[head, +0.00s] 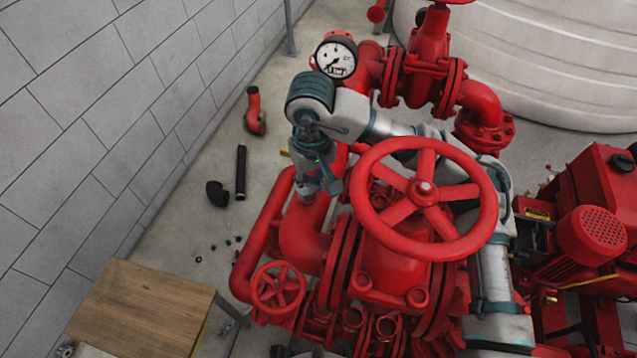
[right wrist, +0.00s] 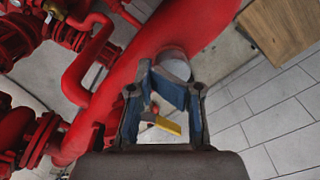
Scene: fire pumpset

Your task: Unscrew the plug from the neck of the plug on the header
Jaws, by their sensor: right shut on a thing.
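The red header pipe (right wrist: 188,28) runs diagonally through the right wrist view. A pale grey round plug (right wrist: 175,66) sits on its side, partly hidden by my fingers. My right gripper (right wrist: 168,84) is shut with its blue finger pads at the plug; the exact contact is hidden. In the head view, my right arm reaches from the right behind the large red handwheel, and the right gripper (head: 320,183) points down at the header (head: 303,232). The neck cannot be told apart from the plug. My left gripper is not in view.
A large red handwheel (head: 424,189) stands close to my right arm. A pressure gauge (head: 337,58) is behind the wrist. A wooden-topped table (head: 140,308) is at the lower left. A yellow-and-red piece (right wrist: 164,124) shows between my fingers. Loose black parts lie on the floor.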

